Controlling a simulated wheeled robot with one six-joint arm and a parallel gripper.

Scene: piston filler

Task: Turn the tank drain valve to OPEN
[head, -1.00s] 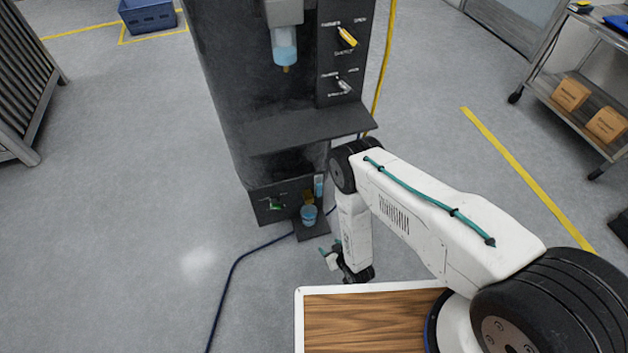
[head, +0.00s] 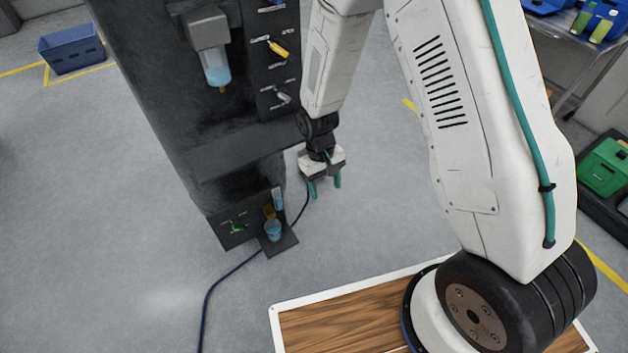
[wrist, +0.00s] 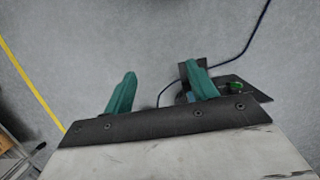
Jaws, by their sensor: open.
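The tank drain valve, with a green handle (head: 238,227), sits on a small dark panel (head: 228,240) low on the piston filler (head: 160,80). The handle also shows in the wrist view (wrist: 234,86), just right of my right fingertip. Its label is too small to read. My gripper (head: 325,190) is open and empty, with its teal fingers pointing down. It hangs in the air to the right of the filler and the valve, apart from both. In the wrist view, my gripper (wrist: 162,82) partly hides the panel and the things beside it.
A blue cup (head: 273,230) stands on a small shelf (head: 284,244) right of the valve, beneath a brass-coloured outlet (head: 268,211). A filler ledge (head: 240,145) juts out above. A dark hose (head: 225,276) runs over the floor.

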